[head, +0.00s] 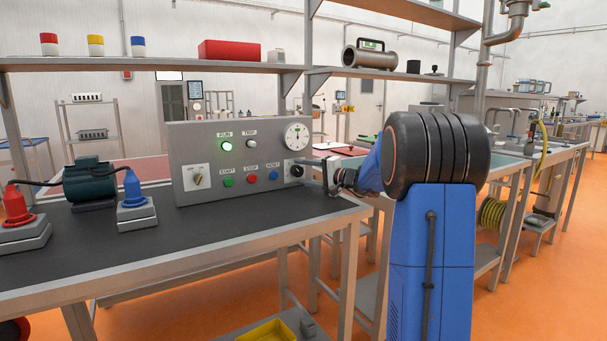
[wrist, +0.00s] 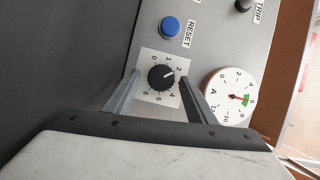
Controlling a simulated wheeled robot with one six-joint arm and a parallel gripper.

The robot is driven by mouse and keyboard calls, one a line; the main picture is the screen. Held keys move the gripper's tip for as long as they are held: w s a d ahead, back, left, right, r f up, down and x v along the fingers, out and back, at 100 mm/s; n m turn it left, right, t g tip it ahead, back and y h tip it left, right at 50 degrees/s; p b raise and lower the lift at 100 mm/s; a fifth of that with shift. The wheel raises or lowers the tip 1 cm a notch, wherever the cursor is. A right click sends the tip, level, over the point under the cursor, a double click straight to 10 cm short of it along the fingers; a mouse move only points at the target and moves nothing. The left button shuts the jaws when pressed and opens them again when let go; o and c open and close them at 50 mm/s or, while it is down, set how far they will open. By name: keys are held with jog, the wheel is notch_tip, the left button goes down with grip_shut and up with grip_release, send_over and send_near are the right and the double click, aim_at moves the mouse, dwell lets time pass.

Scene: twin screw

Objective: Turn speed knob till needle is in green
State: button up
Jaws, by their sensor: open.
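The speed knob (wrist: 161,77) is black, on a white plate numbered 0 to 6 in the wrist view. Its white mark points between 2 and 3. The round white dial (wrist: 230,97) marked A shows beside it. Its needle points toward the small green band (wrist: 246,99); the tip is too small to place exactly. In the head view the dial (head: 297,134) sits at the panel's upper right, above the knob (head: 296,170). My gripper (wrist: 163,76) is open, with one finger on either side of the knob. It also shows at the panel's right (head: 316,164). Finger contact is unclear.
The grey panel (head: 185,145) stands on a dark bench (head: 240,225). A blue RESET button (wrist: 170,26) is near the knob. The green RUN lamp (head: 227,146) is lit. A rotary switch (head: 197,180), motor (head: 90,184) and plugs (head: 133,187) are to the left.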

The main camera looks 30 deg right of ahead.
jog(key=v, duration=1.7)
jog(key=shift+s, duration=0.15)
jog(key=shift+d, duration=0.1)
